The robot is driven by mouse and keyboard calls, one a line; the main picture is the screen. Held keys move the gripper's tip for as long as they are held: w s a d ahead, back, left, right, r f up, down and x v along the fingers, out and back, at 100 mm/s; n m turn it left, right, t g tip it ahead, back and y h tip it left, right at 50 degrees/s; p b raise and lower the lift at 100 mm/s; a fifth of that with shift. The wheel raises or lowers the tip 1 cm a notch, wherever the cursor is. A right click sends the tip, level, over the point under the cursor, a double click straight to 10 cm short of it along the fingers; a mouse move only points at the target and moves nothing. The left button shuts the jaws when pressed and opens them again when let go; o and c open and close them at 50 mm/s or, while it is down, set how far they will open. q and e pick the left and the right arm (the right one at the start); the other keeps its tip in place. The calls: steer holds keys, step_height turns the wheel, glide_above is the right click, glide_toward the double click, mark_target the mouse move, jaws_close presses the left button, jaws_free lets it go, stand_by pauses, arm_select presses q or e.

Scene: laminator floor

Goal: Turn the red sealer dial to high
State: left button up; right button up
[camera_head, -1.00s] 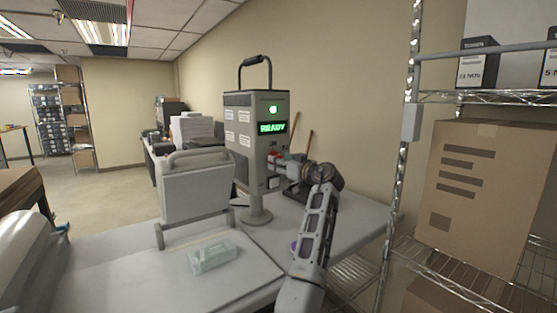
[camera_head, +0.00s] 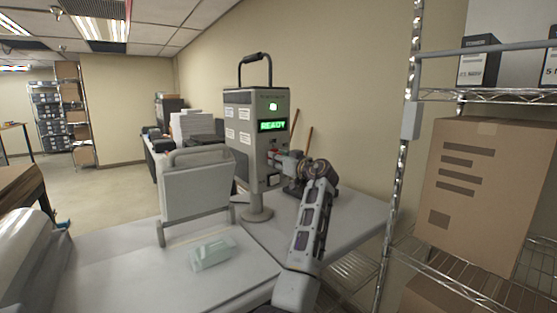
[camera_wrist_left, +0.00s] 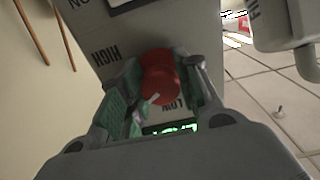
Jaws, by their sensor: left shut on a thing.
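The grey sealer (camera_head: 240,150) stands on a post on the table, with a green READY display (camera_head: 272,126) on its front. In the left wrist view, the red dial (camera_wrist_left: 160,75) sits on the panel between a HIGH label (camera_wrist_left: 105,55) and a LOW label (camera_wrist_left: 172,104). My left gripper (camera_wrist_left: 162,86) is shut on the dial, with its green-padded fingers on either side. The white pointer mark (camera_wrist_left: 154,98) is partly visible near the LOW side. In the head view my left gripper (camera_head: 279,160) is at the sealer's front and mostly hides the dial. My right gripper is not in view.
A pale translucent box (camera_head: 212,253) lies on the table (camera_head: 125,275), with a grey handled machine (camera_head: 195,187) behind it. A wire shelf (camera_head: 470,95) with a large cardboard box (camera_head: 480,190) stands close on the right.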

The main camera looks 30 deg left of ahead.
arm_select(q)
steer(key=shift+m, duration=0.5)
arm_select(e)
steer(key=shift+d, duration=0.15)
arm_select(q)
steer(key=shift+m, duration=0.8)
steer(key=m+p, duration=0.1)
steer(key=m, duration=0.2)
steer(key=shift+r, duration=0.1)
steer(key=m+p, duration=0.2)
steer(key=m, duration=0.1)
steer(key=shift+s, duration=0.1)
steer(key=shift+m+p, duration=0.55)
steer(key=shift+m, duration=1.15)
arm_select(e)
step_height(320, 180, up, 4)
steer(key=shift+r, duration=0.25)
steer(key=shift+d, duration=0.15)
arm_select(q)
steer(key=o, duration=1)
